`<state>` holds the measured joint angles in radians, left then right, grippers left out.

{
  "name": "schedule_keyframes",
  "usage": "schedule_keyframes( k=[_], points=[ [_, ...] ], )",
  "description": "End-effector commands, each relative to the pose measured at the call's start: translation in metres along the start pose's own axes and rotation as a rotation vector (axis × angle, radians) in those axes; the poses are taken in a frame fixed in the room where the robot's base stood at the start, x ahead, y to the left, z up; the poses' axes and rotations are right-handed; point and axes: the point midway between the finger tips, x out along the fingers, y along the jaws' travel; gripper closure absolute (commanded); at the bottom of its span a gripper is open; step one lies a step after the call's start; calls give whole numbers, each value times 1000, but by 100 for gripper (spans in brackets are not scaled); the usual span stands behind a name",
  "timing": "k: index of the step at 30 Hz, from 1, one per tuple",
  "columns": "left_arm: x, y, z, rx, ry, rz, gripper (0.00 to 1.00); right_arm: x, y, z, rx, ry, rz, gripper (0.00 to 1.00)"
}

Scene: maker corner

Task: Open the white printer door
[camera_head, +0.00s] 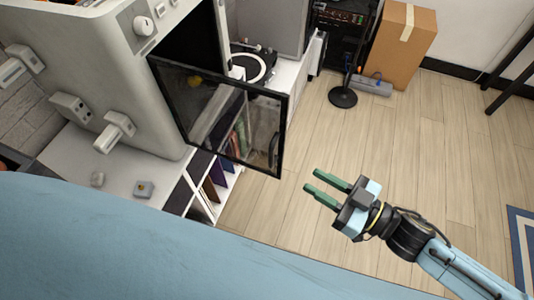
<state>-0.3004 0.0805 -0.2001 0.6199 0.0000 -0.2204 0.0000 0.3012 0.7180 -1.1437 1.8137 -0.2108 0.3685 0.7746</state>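The printer (95,50) is a large pale grey-white box at the upper left, with a round knob on its top edge. Its door (235,115) is a see-through panel in a black frame. The door stands swung out from the printer, and a dark opening shows behind it. My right gripper (313,180) is to the right of the door's lower right corner, apart from it. Its two green fingers point left, with a gap between them and nothing held. My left gripper is not in view.
A white shelf unit (172,200) with books stands below the printer. A turntable (252,66) is behind the door. A cardboard box (400,50), a black round stand base (342,97) and a power strip (372,85) are at the back. The wooden floor (400,150) around the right gripper is clear.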

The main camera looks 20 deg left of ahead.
Motion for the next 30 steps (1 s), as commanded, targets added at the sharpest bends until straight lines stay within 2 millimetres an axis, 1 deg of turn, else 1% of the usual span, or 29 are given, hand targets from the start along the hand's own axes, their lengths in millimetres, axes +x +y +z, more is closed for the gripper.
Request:
schedule_keyframes(
  k=[1, 9, 15, 18, 21, 30],
  points=[
    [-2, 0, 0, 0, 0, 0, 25, 10, -1, -2, -1, 5, -3, 73],
    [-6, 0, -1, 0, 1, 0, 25, 69, -1, -3, -2, 5, -4, 73],
    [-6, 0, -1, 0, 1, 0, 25, 103, -1, -1, -2, 3, -4, 73],
    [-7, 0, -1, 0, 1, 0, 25, 113, -1, -1, -2, 2, -3, 73],
    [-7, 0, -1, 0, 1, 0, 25, 119, -1, -1, -1, 2, -3, 73],
    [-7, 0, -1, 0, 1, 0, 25, 121, -1, 0, -1, 0, -2, 73]
  ],
)
